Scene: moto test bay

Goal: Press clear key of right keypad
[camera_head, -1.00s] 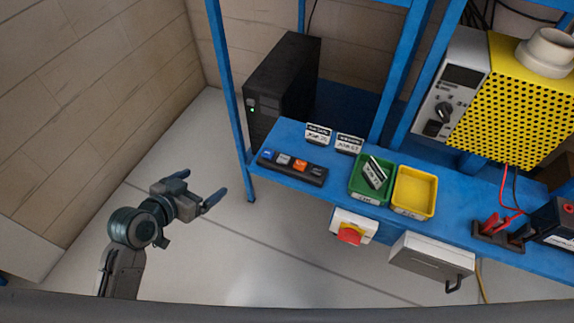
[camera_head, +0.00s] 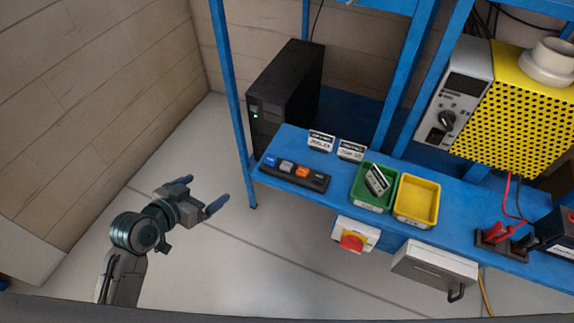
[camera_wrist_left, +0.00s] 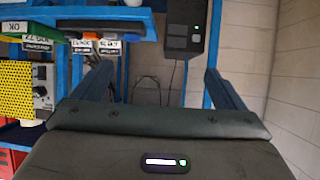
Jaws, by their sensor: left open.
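One keypad (camera_head: 295,173), a dark bar with a row of blue, grey, orange and dark keys, lies at the left end of the blue bench in the head view. Any lettering on its keys is too small to read, and I see no second keypad. My left gripper (camera_head: 208,190) is open and empty, left of the bench and apart from the keypad. In the left wrist view its two fingers stand wide apart (camera_wrist_left: 158,72) with nothing between them. My right gripper is in neither view.
On the blue bench (camera_head: 467,200) are a green tray (camera_head: 373,205) holding a card, a yellow tray (camera_head: 416,200) and two small label signs (camera_head: 321,141). A red stop button (camera_head: 352,242) hangs at its front edge. A blue post (camera_head: 231,100) stands at its left end.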

